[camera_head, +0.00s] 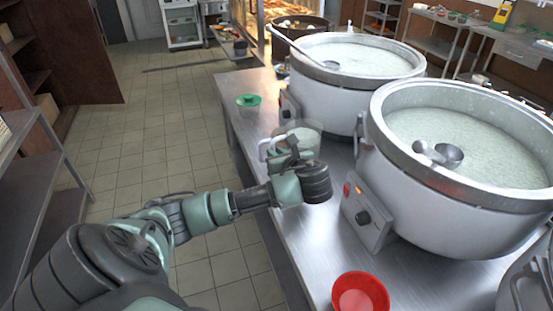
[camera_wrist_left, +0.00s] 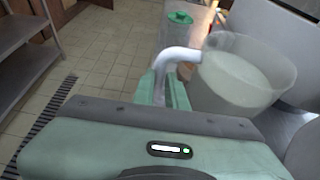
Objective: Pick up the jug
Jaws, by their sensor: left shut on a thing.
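The jug (camera_head: 308,132) is a translucent, whitish container with a pale handle. It stands at the left edge of the steel counter, in front of the far stockpot's control box. In the left wrist view the jug (camera_wrist_left: 240,75) is at the right, with its white handle (camera_wrist_left: 176,60) reaching left between my fingers. My left gripper (camera_head: 280,150) is shut on the jug's handle. In the left wrist view the left gripper (camera_wrist_left: 172,88) hides the lower end of the handle. I cannot tell whether the jug's base touches the counter. My right gripper is not in view.
Two large stockpots of congee, one near (camera_head: 400,185) and one far (camera_head: 300,95), fill the counter's right side. A red bowl (camera_head: 360,294) sits at the near edge. A green-lidded container (camera_head: 248,101) stands beyond the jug. The tiled floor (camera_head: 150,150) at left is clear.

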